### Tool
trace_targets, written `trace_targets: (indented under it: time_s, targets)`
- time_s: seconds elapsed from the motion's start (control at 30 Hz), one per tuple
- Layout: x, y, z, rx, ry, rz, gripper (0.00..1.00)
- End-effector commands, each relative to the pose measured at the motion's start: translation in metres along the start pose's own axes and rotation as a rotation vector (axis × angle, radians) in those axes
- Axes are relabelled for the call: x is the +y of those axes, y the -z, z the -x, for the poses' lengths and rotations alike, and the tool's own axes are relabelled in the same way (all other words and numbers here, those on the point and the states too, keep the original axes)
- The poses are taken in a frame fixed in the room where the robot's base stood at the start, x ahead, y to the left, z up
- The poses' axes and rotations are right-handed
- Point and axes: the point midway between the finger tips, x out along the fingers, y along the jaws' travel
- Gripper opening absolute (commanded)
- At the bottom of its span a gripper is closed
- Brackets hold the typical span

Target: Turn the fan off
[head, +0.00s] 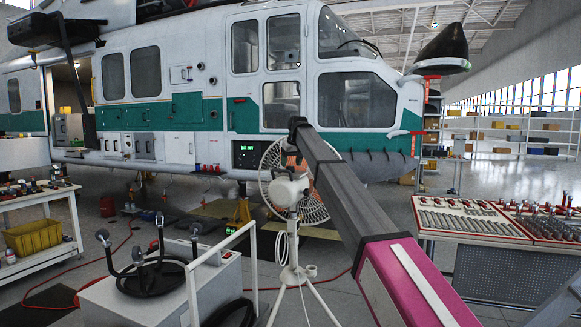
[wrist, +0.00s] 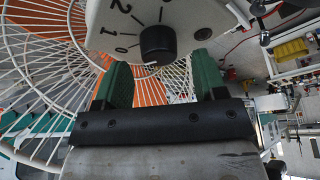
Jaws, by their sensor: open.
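The fan (head: 289,190) stands on a white pole with splayed legs in the middle of the head view, its round white cage partly hidden behind my arm. In the wrist view its cage (wrist: 45,55) fills the left, with orange showing behind the wires. The fan's white control housing is at the top, with a black knob (wrist: 158,45) and the printed marks 0, 1 and 2 beside it. My gripper (wrist: 165,82) has its two green fingers apart and empty, just below the knob, one to each side of it. I cannot tell whether they touch it. In the head view, my arm hides part of the gripper.
A white cart (head: 150,295) with black hoses and a rail stands at the front left. A tool table (head: 480,238) stands to the right. A shelf bench (head: 38,270) is at the far left. The helicopter (head: 200,100) fills the back.

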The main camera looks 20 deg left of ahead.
Motion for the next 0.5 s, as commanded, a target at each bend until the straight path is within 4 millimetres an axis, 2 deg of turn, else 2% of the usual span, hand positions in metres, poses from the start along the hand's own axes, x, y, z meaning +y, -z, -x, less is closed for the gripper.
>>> trace_targets:
  time_s: [0.3,0.5]
  targets:
    - [0.0,0.0,0.06,0.002,0.0,0.0,0.65]
    - [0.0,0.0,0.082,0.0,0.001,0.001,0.65]
